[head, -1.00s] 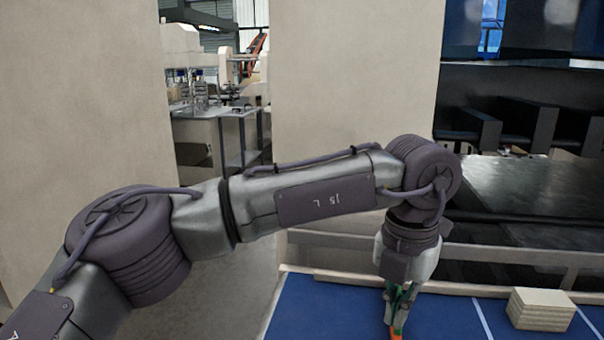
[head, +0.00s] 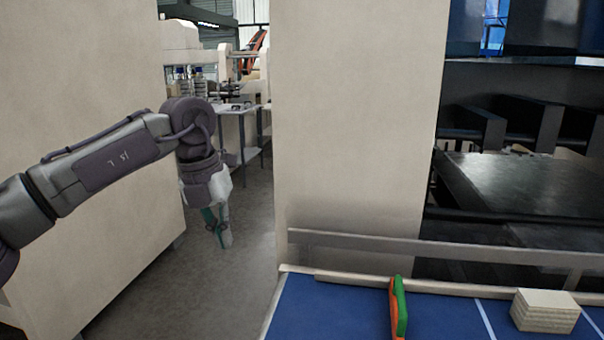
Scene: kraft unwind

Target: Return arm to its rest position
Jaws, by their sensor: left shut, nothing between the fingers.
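My left arm comes in from the left edge of the head view. Its gripper (head: 224,240) points down over the grey floor, left of the blue table. The fingers are together and hold nothing. The gripper is clear of the table and touches nothing. My right gripper is not in view.
An orange and green object (head: 399,308) stands on the blue table (head: 340,310). A stack of pale blocks (head: 544,310) sits on it at the right. A beige pillar (head: 350,130) rises behind the table. Grey floor (head: 190,285) lies open below my gripper. A beige wall (head: 80,80) stands at left.

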